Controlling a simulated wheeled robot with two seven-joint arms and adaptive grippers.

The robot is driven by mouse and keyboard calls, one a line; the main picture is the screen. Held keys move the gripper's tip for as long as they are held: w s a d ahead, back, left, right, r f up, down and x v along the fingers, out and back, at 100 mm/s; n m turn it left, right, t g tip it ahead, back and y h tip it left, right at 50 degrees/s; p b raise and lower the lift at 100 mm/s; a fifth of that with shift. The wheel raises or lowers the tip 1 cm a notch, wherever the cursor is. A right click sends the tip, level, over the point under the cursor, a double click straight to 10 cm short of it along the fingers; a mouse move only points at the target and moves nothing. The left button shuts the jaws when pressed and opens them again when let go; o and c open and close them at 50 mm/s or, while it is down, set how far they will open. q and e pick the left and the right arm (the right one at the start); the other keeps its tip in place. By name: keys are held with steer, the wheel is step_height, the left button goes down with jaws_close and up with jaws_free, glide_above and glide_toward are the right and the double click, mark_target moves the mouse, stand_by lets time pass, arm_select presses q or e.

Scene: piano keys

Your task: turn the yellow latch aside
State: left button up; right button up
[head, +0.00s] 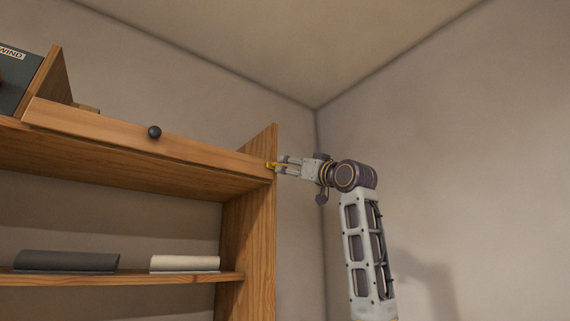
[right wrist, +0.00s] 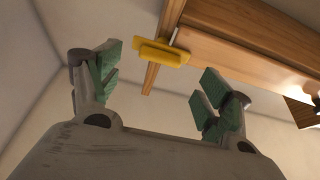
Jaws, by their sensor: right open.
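The yellow latch (head: 271,165) sits at the right end of the wooden front board, by the shelf's side panel. In the right wrist view the latch (right wrist: 161,52) is a yellow bar with a narrower part rising from it. My right gripper (head: 279,166) is at the latch, coming from the right. In the right wrist view its green-padded fingers (right wrist: 155,88) are wide apart with nothing between them, and the latch shows beyond them, between the fingertips. I cannot tell whether a finger touches the latch. My left gripper is not in view.
The wooden board (head: 125,134) has a dark round knob (head: 154,132). A lower shelf (head: 190,278) holds a dark grey roll-like thing (head: 66,262) and a cream one (head: 185,264). A dark box (head: 15,75) stands at upper left.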

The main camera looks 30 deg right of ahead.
steer(key=shift+p+x, duration=1.1)
steer(key=shift+x, duration=1.6)
steer(key=c, duration=1)
steer(key=shift+n+y, duration=0.4)
steer(key=shift+n, duration=0.4)
steer(key=shift+d+r+n+g+y, duration=0.1)
steer(key=shift+n+g+y, duration=0.95)
steer(key=shift+n, duration=2.4)
steer(key=shift+d+r+n+g+y, duration=0.1)
steer(key=shift+n+g+y, duration=0.95)
steer(key=shift+n, duration=2.45)
steer(key=shift+d+r+n+g+y, duration=0.1)
steer(key=shift+n+g+y, duration=0.9)
steer(key=shift+n, duration=2.45)
steer(key=shift+w+f+g+h, duration=0.1)
steer(key=shift+w+g+h, duration=0.05)
steer(key=shift+g+h, duration=0.15)
